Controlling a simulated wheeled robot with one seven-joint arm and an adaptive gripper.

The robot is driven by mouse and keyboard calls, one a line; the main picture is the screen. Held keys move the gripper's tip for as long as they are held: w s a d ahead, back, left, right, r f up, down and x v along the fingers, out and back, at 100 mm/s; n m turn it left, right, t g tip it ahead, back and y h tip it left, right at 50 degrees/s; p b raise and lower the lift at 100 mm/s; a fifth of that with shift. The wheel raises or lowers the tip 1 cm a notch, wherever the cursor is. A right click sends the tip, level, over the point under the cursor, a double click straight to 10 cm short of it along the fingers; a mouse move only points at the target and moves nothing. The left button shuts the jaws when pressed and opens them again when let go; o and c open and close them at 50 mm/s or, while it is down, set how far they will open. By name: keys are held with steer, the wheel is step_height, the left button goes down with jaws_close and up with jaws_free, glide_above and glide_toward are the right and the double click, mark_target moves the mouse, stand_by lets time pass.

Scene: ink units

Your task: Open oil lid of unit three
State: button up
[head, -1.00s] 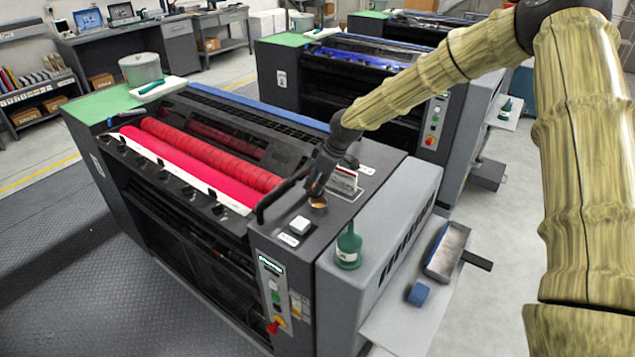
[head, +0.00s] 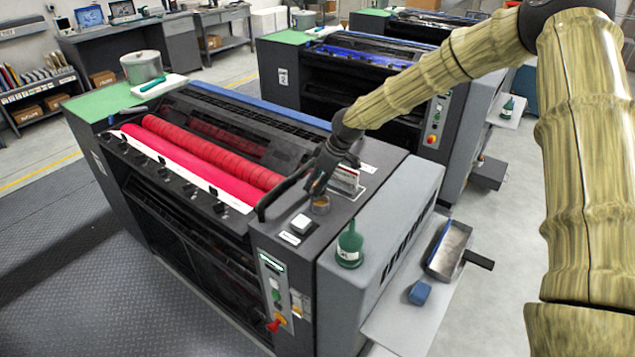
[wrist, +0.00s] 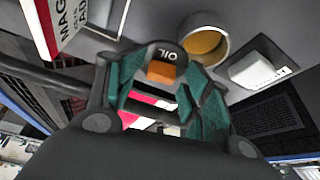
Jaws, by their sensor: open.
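The nearest press (head: 300,262), with red rollers, has a round oil filler neck (head: 320,204) on its dark top at the right end. In the wrist view the neck (wrist: 205,46) is uncovered, with amber showing inside its pale rim. A dark lid (wrist: 166,50) marked OIL, with an orange tab, stands beside the neck, off its mouth. My gripper (wrist: 163,88) is open, with its teal pads on either side of the lid's tab. In the head view my gripper (head: 317,186) is just above the neck. Whether a pad touches the lid, I cannot tell.
A green bottle (head: 350,243) stands on the grey side housing. A blue block (head: 420,292) and a metal tray (head: 448,245) lie on the side shelf.

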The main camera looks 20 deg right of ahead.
steer(key=v, duration=1.1)
steer(key=shift+r, duration=0.3)
steer(key=shift+s, duration=0.2)
